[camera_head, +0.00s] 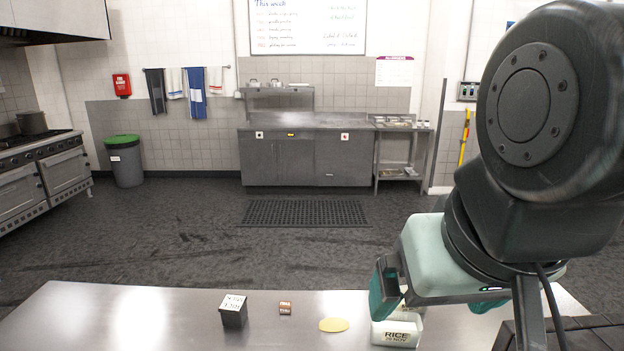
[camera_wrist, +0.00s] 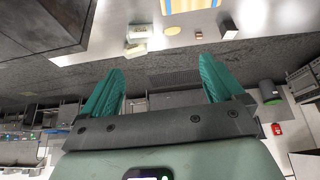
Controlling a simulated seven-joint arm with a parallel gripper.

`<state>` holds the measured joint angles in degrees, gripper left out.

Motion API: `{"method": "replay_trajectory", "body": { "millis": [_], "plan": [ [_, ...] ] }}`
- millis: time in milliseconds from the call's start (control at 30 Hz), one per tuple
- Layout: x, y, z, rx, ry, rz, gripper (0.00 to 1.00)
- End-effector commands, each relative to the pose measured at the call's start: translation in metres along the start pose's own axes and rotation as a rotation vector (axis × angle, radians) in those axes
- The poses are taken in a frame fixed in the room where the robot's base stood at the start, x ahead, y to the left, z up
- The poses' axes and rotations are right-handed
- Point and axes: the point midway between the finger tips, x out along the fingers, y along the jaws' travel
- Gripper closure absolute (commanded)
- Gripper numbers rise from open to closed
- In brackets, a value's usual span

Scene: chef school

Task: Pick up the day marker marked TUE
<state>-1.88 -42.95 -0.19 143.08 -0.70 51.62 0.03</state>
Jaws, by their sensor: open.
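I cannot read TUE on anything in view. A small brown block (camera_head: 285,308) with a light marked face lies on the steel table and may be a day marker. It also seems to show in the wrist view (camera_wrist: 198,35). A dark box (camera_head: 234,313) with a printed white top stands left of it; its print is too small to read surely. My gripper (camera_head: 430,308) is open above the table's right part, near the rice tub and well right of the block. Its two teal fingers show apart and empty in the wrist view (camera_wrist: 160,75).
A yellow oval (camera_head: 333,325) lies between the block and a white tub (camera_head: 397,333) marked RICE. A yellow and blue flat thing (camera_wrist: 190,5) shows at the wrist view's top edge. The steel table (camera_head: 130,320) is clear at left. Counter (camera_head: 305,157) and bin (camera_head: 125,165) stand far off.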

Motion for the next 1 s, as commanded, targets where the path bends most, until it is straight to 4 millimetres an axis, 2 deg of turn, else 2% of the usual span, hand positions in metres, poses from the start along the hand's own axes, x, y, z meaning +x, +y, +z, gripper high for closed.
{"method": "replay_trajectory", "body": {
  "millis": [33,233,500,633,767,1000],
  "plan": [
    [0.0,0.0,0.0,0.0,0.0,0.0,0.14],
    [0.0,0.0,-0.001,-0.003,0.0,-0.001,0.42],
    [0.0,-0.001,-0.001,-0.004,-0.003,-0.002,0.43],
    [0.011,-0.01,-0.001,0.009,-0.057,-0.04,0.43],
    [0.037,-0.037,-0.001,0.057,-0.203,-0.145,0.43],
    [0.095,-0.107,0.004,0.238,-0.543,-0.39,0.43]
  ]
}}
